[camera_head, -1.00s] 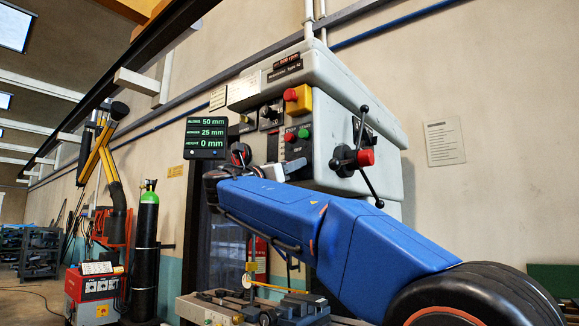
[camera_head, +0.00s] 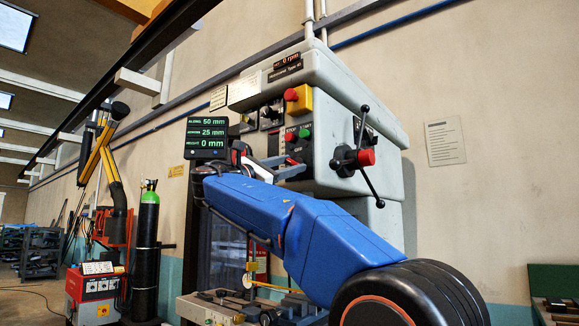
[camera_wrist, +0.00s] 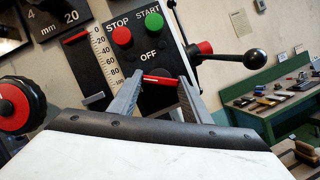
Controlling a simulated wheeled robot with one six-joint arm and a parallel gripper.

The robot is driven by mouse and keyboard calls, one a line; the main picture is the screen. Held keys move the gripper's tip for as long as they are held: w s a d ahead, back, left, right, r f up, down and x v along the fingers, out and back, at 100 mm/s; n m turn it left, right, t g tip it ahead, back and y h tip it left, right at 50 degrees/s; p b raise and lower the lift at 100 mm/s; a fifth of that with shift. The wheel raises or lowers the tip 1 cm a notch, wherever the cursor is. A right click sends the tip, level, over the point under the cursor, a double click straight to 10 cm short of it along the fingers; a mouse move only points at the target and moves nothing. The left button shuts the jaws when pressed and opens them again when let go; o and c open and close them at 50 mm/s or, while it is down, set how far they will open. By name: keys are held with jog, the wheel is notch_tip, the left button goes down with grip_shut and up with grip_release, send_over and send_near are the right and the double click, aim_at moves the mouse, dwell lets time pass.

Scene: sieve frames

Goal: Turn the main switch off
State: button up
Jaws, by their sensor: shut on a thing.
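The main switch is a red handle (camera_wrist: 161,80) on a black plate (camera_wrist: 153,58) marked OFF, below the STOP and START buttons on the grey machine head. The handle lies crosswise in the wrist view, under the OFF label. My gripper (camera_wrist: 160,82) has one finger at each end of the handle and is shut on it. In the head view my gripper (camera_head: 287,167) is at the switch plate, at the end of my blue arm, and the handle is partly hidden.
A red STOP button (camera_wrist: 122,36) and a green START button (camera_wrist: 154,21) sit just above. The speed readout (camera_head: 286,60) shows 0 rpm.

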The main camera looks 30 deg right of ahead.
jog(key=m+g, duration=0.1)
jog(key=m, duration=0.2)
jog(key=m+g+y, duration=0.1)
jog(key=m+g, duration=0.1)
jog(key=m, duration=0.2)
jog(key=shift+w+r, duration=0.1)
jog(key=shift+w, duration=0.1)
jog(key=m+y, duration=0.1)
jog(key=m, duration=0.2)
jog(key=m+g+y, duration=0.1)
jog(key=m, duration=0.2)
jog(key=shift+a+r+y, duration=0.1)
jog(key=shift+r+y, duration=0.05)
jog(key=shift+y, duration=0.15)
jog(key=shift+m, duration=0.4)
jog(key=o, duration=1)
jog(key=shift+o, duration=0.2)
jog(key=shift+a, duration=0.1)
jog(key=a, duration=1.7)
jog(key=shift+w, duration=0.35)
jog(key=shift+r, duration=0.1)
